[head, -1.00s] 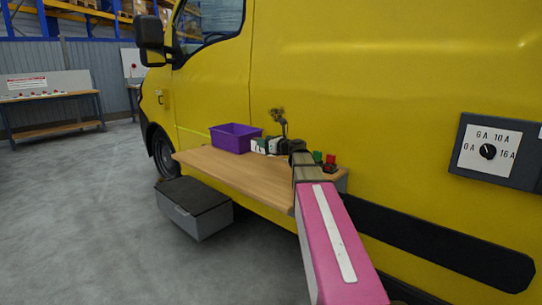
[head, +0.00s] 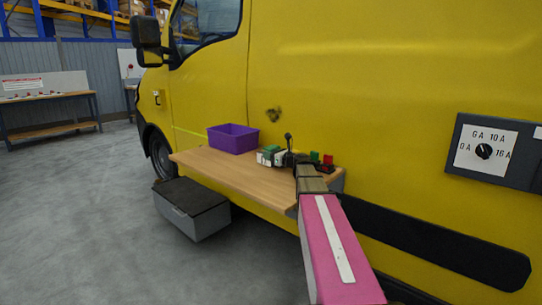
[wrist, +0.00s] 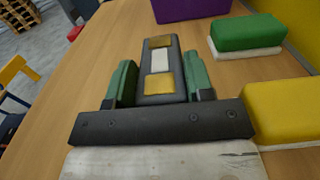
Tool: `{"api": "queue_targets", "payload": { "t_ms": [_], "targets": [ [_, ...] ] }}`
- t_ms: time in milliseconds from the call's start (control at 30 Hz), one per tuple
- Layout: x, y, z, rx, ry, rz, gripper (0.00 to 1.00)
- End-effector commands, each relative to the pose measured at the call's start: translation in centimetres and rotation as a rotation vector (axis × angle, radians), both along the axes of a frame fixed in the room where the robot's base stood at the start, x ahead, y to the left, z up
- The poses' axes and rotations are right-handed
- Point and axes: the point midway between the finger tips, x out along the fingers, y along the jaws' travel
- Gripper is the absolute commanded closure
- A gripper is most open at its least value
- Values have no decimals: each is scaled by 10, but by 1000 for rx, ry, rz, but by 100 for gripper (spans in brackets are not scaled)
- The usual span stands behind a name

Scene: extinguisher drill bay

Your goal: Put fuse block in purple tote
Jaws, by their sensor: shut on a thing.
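The fuse block (wrist: 159,60) is a dark grey block with two yellow patches and a white patch between them. In the wrist view it sits between the green finger pads of my gripper (wrist: 158,82), which is shut on it. I cannot tell whether it touches the tabletop. The purple tote (head: 232,139) stands open at the back left of the bench; its near wall shows at the top of the wrist view (wrist: 190,10), beyond the block. In the head view my gripper (head: 279,158) is small, right of the tote, and the block cannot be made out clearly.
The wooden bench (head: 225,173) stands against the yellow van (head: 380,90). In the wrist view a green block (wrist: 248,32) and a yellow block (wrist: 285,108) lie to the right. A grey case (head: 192,208) stands on the floor. Bare bench lies left of my gripper.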

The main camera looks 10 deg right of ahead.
Motion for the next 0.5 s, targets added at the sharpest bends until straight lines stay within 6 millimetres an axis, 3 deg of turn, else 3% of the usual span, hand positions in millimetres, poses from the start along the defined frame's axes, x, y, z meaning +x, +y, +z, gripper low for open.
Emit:
{"api": "queue_targets", "payload": {
  "t_ms": [167, 200, 267, 500],
  "targets": [
    [0, 0, -2, 1, 1, 0, 81],
    [0, 0, -2, 0, 0, 0, 46],
    [0, 0, -2, 0, 0, 0, 27],
    [0, 0, -2, 0, 0, 0, 27]
  ]
}}
